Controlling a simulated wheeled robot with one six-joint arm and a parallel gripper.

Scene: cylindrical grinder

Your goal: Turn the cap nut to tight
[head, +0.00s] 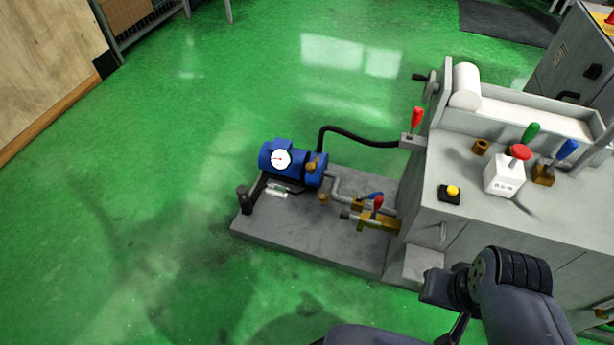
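I cannot tell for certain which part is the cap nut. A small brass hex-like piece (480,147) sits on top of the grey grinder. Small brass fittings (323,197) also show at the blue pump (290,160) on the low grey base plate, and they are too small to read as tight or loose. Part of my dark arm shows at the lower right, in front of the grinder's base. My gripper's fingers cannot be made out, and no part of the arm visibly touches a brass piece.
The grey grinder (500,219) carries a red button on a white box (505,173), a yellow button (452,191), and red, green and blue levers. A black hose (360,135) joins it to the pump. Green floor (130,200) lies clear to the left.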

